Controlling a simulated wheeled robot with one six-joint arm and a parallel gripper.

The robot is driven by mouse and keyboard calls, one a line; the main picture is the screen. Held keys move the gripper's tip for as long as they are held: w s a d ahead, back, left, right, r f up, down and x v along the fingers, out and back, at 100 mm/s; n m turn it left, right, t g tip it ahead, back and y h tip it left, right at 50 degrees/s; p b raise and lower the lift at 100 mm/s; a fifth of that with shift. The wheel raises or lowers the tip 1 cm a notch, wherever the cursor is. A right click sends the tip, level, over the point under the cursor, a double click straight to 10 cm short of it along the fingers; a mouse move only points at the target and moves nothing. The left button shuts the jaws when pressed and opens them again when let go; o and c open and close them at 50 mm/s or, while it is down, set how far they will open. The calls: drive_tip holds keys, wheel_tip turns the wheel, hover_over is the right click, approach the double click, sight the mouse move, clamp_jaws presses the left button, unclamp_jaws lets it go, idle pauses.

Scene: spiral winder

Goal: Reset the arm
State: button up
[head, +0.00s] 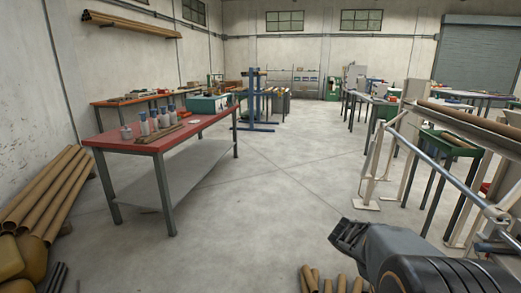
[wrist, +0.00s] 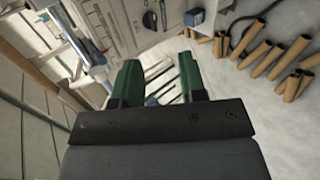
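My gripper (wrist: 160,82) shows in the wrist view with two green fingers standing apart. The gap between them is empty, with grey floor and pale slats seen through it. In the head view my arm reaches in from the lower right corner. Its dark end (head: 350,238) hangs over bare floor and touches nothing that I can see. The fingers cannot be made out in the head view.
A red table (head: 205,122) with bottles and a teal box (head: 207,104) stands at left. A machine frame (head: 405,140) stands at right. The middle floor is clear.

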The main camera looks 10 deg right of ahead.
drive_tip(key=s+a+r+n+t+y+p, duration=0.1)
drive_tip(key=a+r+t+y+p, duration=0.1)
drive_tip(key=a+r+p, duration=0.4)
drive_tip(key=s+a+r+n+t+y+p, duration=0.1)
drive_tip(key=a+r+y+p, duration=0.3)
drive_tip(key=a+r, duration=0.5)
drive_tip(key=s+a+r+n+t+y+p, duration=0.1)
drive_tip(key=s+a+r+t+y+p, duration=0.2)
drive_tip(key=a+r+p, duration=0.4)
drive_tip(key=shift+a+r+t+y+p, duration=0.2)
drive_tip(key=shift+r+t+y+p, duration=0.35)
drive_tip(key=shift+p, duration=0.55)
